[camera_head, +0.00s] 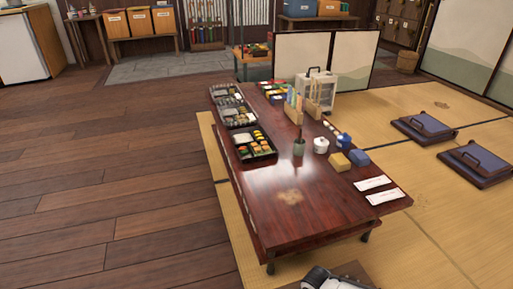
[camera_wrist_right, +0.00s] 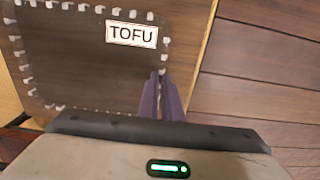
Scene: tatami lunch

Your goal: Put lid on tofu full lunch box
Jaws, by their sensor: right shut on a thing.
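A dark flat lid (camera_wrist_right: 85,70) with a white dashed border and a white TOFU label (camera_wrist_right: 131,34) fills much of the right wrist view. My right gripper (camera_wrist_right: 162,80) is shut on the lid near its edge by the label. In the head view my right gripper (camera_head: 325,279) shows at the bottom edge, its fingertips not clear, with a dark piece that looks like the lid (camera_head: 356,268) beside it. Three open black lunch boxes with food line the table's left side: near (camera_head: 243,156), middle (camera_head: 229,124) and far (camera_head: 218,99). Which contains tofu cannot be told. My left gripper is out of view.
A clear case (camera_head: 316,90) is behind.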

